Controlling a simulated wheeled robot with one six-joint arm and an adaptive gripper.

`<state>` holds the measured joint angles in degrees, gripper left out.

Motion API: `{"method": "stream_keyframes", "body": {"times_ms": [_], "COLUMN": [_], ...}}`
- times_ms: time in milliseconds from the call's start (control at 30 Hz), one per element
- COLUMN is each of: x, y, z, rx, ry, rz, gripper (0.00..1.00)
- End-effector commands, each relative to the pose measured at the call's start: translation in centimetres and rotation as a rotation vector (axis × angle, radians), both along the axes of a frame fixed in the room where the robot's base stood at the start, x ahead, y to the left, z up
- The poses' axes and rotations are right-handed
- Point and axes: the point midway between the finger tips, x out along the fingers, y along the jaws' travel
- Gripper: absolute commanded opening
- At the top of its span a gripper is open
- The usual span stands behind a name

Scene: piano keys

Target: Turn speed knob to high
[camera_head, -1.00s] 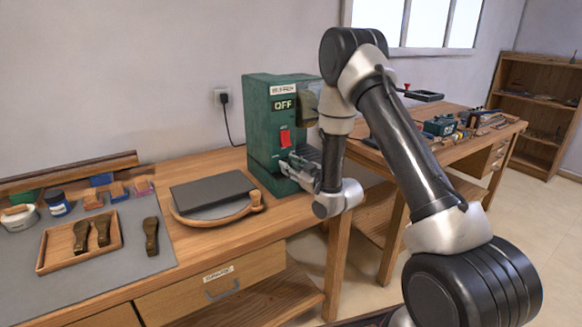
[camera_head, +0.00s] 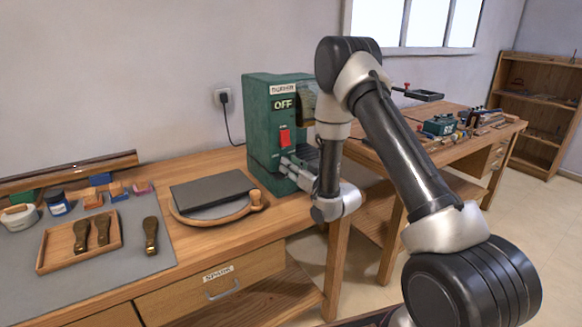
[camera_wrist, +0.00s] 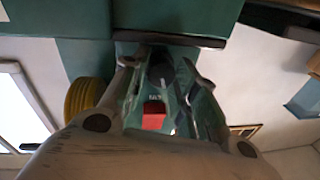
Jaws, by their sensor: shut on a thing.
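The green machine (camera_head: 262,135) stands on the wooden bench, with an OFF sign and a red switch (camera_head: 284,138) on its front. The red switch also shows in the wrist view (camera_wrist: 154,116). My gripper (camera_head: 287,165) is at the lower front of the machine, below the switch. In the wrist view my gripper (camera_wrist: 160,76) has its fingers on both sides of the dark round speed knob (camera_wrist: 160,68) and is shut on it. The knob is hidden by the gripper in the head view, and its setting cannot be read.
A round wooden board with a dark slab (camera_head: 212,190) lies left of the machine. A second bench (camera_head: 470,140) with tools stands at the right. A power cord runs behind the machine.

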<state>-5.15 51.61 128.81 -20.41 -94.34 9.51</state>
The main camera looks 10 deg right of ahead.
Motion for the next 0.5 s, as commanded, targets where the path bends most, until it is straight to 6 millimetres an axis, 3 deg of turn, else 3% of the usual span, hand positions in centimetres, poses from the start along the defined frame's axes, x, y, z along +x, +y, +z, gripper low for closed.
{"method": "stream_keyframes", "body": {"times_ms": [500], "x": [-0.02], "y": [-0.05], "z": [-0.07], "rx": [0.044], "ry": [0.016], "rz": [-0.002], "gripper": [0.05]}}
